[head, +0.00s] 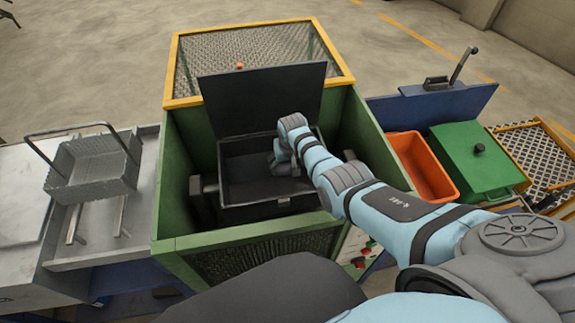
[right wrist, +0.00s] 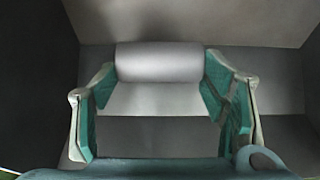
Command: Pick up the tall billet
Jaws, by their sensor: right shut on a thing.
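My right gripper (head: 284,160) reaches down into the dark open box of the green furnace frame. In the right wrist view its two green-padded fingers (right wrist: 160,78) stand on either side of a smooth grey billet (right wrist: 160,62) and are shut on it. The billet's rounded upper part shows between the fingertips, with a paler grey face below it. Dark box walls surround it, and I cannot tell whether it touches the floor. In the head view the billet is hidden by the gripper and arm. My left gripper is not in view.
The box's dark lid (head: 262,95) stands open behind the gripper. Green frame walls (head: 178,185) rise on both sides. A metal basket (head: 95,165) stands at left. An orange bin (head: 424,165) and a green lidded box (head: 475,160) are at right.

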